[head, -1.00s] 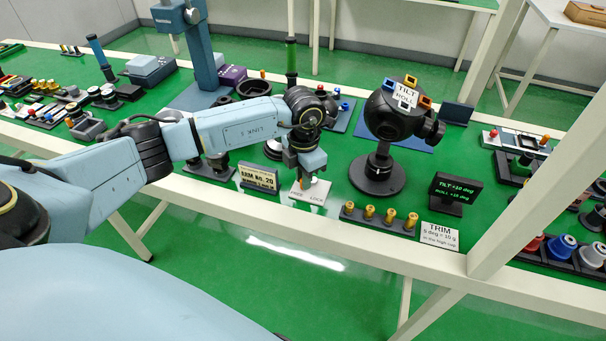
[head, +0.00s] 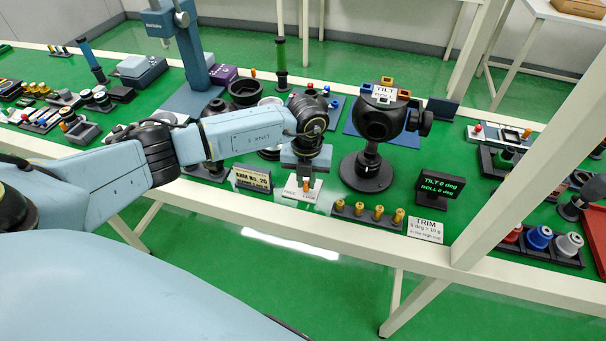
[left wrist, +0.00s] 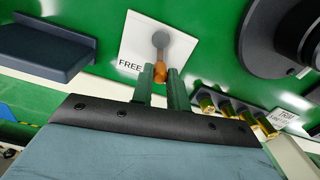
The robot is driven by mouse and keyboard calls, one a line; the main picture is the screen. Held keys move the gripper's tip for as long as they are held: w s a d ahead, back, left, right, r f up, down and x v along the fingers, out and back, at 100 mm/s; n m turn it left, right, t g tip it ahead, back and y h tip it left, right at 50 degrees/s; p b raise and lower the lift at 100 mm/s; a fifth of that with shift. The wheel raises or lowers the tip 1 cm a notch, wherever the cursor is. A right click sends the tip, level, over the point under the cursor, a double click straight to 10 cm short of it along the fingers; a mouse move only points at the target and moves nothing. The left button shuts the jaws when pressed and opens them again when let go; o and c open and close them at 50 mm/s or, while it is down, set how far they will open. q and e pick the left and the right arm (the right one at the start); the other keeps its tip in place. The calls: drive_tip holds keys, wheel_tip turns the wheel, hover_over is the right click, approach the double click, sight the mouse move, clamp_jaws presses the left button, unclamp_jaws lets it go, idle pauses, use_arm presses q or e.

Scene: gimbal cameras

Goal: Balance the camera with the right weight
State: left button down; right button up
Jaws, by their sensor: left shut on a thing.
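The black ball-shaped camera (head: 378,123) stands level on its round base (head: 367,173), with small coloured cups around a TILT/ROLL label on top. The display (head: 440,188) beside it reads TILT 0 deg, ROLL 0 deg. Several brass weights (head: 378,212) stand in a dark rack in front. My left gripper (head: 304,180) is shut on the orange-tipped lever (left wrist: 160,71) of the white FREE/LOCK plate (head: 291,190). In the left wrist view the fingers (left wrist: 160,82) pinch the orange tip, and the word FREE shows left of it. My right gripper is out of view.
A sign (head: 252,178) stands left of the plate. Tools crowd the left side.

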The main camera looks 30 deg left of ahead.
use_arm(q)
drive_tip(key=shift+w+d+r+n+p, duration=0.1)
drive_tip(key=shift+n+p, duration=0.05)
drive_tip(key=shift+n, duration=0.25)
drive_tip(key=shift+w+d+n+p, duration=0.1)
drive_tip(key=shift+n+p, duration=0.05)
drive_tip(key=shift+n, duration=0.25)
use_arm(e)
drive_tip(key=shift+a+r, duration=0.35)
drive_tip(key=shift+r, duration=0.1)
use_arm(q)
drive_tip(key=shift+n, duration=0.3)
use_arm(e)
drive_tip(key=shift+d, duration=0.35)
use_arm(q)
drive_tip(key=c, duration=1.4)
unclamp_jaws()
drive_tip(key=shift+o, duration=0.2)
wheel_tip(320, 180, up, 13)
drive_tip(key=p, duration=0.1)
drive_tip(key=shift+r, duration=0.2)
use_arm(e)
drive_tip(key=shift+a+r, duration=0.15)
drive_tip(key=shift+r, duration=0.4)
